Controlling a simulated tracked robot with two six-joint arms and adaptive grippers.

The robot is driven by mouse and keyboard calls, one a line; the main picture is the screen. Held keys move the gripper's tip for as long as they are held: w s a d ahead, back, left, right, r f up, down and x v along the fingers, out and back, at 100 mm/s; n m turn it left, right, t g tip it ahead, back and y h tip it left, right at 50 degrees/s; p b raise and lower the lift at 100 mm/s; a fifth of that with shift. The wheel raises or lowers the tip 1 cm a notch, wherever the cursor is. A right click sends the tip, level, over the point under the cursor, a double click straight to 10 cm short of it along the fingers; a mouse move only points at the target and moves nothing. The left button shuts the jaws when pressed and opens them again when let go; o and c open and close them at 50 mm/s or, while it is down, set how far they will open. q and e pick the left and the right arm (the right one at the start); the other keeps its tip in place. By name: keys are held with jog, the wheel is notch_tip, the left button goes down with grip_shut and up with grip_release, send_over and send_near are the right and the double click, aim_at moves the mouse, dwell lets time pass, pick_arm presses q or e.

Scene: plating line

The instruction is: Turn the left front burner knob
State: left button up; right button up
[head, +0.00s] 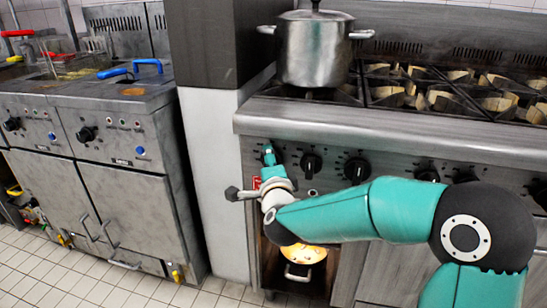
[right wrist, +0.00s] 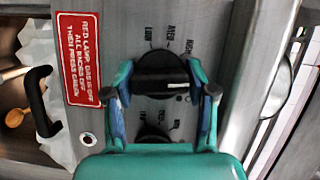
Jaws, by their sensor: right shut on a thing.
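The leftmost black knob (right wrist: 160,72) on the stove's front panel shows in the right wrist view, between the two fingers of my right gripper (right wrist: 161,84). The fingers are shut on the knob from both sides. Printed labels surround it, and a short white mark shows on the knob. In the head view my right gripper (head: 270,158) covers most of this knob at the panel's left end. My left gripper is in neither view.
More black knobs (head: 311,163) line the panel to the right. A steel pot (head: 315,50) stands on the left back of the stove. A red sign (right wrist: 82,72) is beside the held knob. Fryers (head: 110,130) stand left.

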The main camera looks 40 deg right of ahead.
jog(key=n+g+p, duration=0.1)
jog(key=n+p, duration=0.1)
jog(key=p, duration=0.2)
jog(key=a+n+g+p, duration=0.1)
jog(key=n+p, duration=0.1)
jog(key=p, duration=0.1)
jog(key=shift+n+y+p, duration=0.3)
jog(key=shift+n+p, duration=0.05)
jog(key=shift+n, duration=0.05)
jog(key=shift+f+n+g+p, duration=0.25)
jog(key=shift+n+g+p, duration=0.35)
jog(key=shift+p, duration=0.65)
jog(key=shift+d, duration=0.1)
jog(key=o, duration=1.1)
jog(key=shift+d+r, duration=0.1)
jog(key=v, duration=1.2)
jog(key=shift+f, duration=0.25)
